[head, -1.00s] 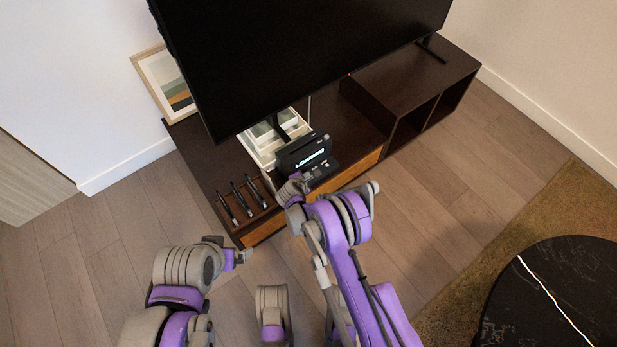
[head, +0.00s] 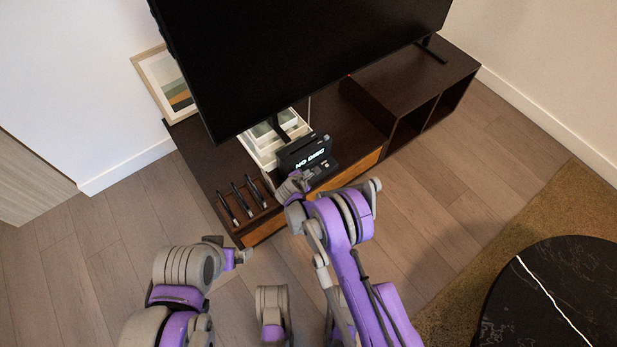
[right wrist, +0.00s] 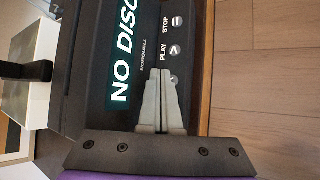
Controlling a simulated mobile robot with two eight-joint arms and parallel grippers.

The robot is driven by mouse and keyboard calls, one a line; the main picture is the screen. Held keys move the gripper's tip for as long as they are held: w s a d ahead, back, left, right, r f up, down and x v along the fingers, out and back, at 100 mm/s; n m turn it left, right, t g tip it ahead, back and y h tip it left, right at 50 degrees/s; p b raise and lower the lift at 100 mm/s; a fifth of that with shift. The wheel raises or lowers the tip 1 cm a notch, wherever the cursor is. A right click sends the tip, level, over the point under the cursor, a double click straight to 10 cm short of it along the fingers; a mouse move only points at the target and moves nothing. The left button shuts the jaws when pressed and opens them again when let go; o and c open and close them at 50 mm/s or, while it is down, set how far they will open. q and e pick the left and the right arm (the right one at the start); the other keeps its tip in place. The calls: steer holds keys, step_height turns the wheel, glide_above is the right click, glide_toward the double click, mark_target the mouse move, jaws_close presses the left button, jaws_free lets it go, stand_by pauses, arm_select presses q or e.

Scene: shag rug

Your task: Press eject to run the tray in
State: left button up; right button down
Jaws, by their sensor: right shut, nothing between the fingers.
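The disc player (head: 306,150) is a dark box on the TV cabinet, its lit display reading "NO DISC". In the right wrist view the player (right wrist: 92,95) shows the same words and buttons marked STOP (right wrist: 177,21) and PLAY (right wrist: 175,50). A third round button (right wrist: 174,79) lies beside my fingertips, its label hidden by them. I see no tray sticking out. My right gripper (head: 304,179) is shut and empty, its tips over the player's button panel; the right wrist view shows its fingers together (right wrist: 160,72). I cannot tell if they touch. My left gripper (head: 242,257) is low, away from the cabinet.
The large TV (head: 300,55) stands close behind the player. A white divided box (head: 262,143) is left of it, and a rack with several dark pen-like items (head: 237,202) is further left. A round black table (head: 555,300) is at lower right. The floor between is clear.

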mark_target(311, 150)
steer(key=shift+r+p, duration=0.85)
steer(key=shift+r, duration=1.55)
